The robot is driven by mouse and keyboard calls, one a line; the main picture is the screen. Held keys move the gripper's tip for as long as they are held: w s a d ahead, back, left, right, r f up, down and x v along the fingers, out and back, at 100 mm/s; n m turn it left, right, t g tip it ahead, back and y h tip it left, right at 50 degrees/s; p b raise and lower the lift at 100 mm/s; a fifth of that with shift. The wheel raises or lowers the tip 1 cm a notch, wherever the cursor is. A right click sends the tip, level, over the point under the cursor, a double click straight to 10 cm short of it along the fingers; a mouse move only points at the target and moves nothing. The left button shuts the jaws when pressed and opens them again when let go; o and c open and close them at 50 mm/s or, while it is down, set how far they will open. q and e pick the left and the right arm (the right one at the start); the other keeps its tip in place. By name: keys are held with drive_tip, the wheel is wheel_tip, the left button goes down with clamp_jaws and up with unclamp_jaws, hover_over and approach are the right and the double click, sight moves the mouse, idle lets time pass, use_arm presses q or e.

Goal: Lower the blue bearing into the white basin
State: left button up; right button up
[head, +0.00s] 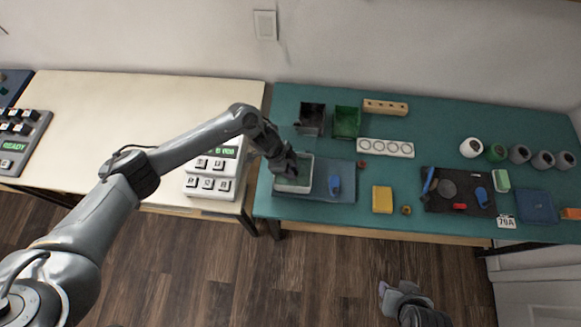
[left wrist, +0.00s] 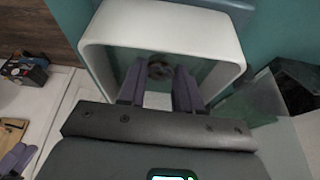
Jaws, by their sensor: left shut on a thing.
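The white basin (head: 309,174) stands at the left end of the green table, on a blue mat. In the left wrist view its white rim (left wrist: 165,18) surrounds my finger tips. My left gripper (head: 287,168) points down into the basin; in the left wrist view its purple fingers (left wrist: 160,85) are shut on a small round ring-like thing, the bearing (left wrist: 160,66). The bearing looks dark grey here and its blue colour does not show. I cannot tell if it touches the basin floor. My right gripper (head: 383,289) is at the bottom, away from the table.
A black bin (head: 310,118) and a green bin (head: 347,121) stand behind. A yellow block (head: 382,199) and a dark tool mat (head: 440,202) lie to the right.

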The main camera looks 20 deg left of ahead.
use_arm(q)
drive_tip(key=shift+f+b, duration=0.4)
drive_tip(key=shift+f, duration=0.25)
idle(0.3)
drive_tip(key=o, duration=1.1)
drive_tip(key=shift+r, duration=0.1)
